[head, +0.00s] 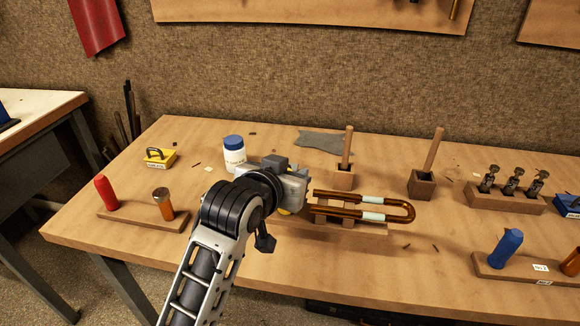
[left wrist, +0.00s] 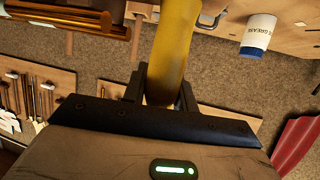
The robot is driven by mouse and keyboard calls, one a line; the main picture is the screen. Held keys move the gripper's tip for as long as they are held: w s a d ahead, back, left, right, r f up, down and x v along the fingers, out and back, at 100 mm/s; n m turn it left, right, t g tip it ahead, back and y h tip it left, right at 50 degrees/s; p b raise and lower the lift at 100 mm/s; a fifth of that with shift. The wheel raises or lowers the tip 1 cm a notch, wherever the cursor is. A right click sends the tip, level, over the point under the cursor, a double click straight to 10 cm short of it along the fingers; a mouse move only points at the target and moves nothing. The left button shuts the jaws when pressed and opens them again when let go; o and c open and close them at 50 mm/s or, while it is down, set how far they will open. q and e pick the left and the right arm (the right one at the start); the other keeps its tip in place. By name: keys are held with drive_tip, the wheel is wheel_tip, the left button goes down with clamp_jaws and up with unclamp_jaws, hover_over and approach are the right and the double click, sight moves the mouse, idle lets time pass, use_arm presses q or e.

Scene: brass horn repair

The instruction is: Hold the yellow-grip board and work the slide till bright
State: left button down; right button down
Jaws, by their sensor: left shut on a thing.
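The brass slide (head: 405,212), a U-shaped tube with two pale bands, lies on a wooden cradle (head: 372,231) at the middle of the bench; it also shows at the upper left of the left wrist view (left wrist: 60,18). My left gripper (head: 303,190) is at the left end of the slide. It is shut on a yellow grip (left wrist: 173,50), which stands between the fingers (left wrist: 160,92) in the left wrist view. In the head view only a bit of yellow shows under the gripper. The board belonging to the grip is not clearly visible. My right gripper is out of view.
A white jar with blue lid (head: 234,158) stands behind my left wrist. A yellow block with dark handle (head: 160,157) and a rack (head: 140,218) with a red grip are left. Behind the slide are two stick holders (head: 422,185) and a grey cloth (head: 322,142). Another rack (head: 525,272) stands front right.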

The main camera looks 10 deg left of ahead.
sight(321, 217)
use_arm(q)
drive_tip(key=shift+f, duration=3.9)
drive_tip(key=c, duration=1.2)
unclamp_jaws()
drive_tip(key=shift+f, duration=0.1)
drive_tip(key=c, duration=0.9)
drive_tip(key=shift+o, duration=0.2)
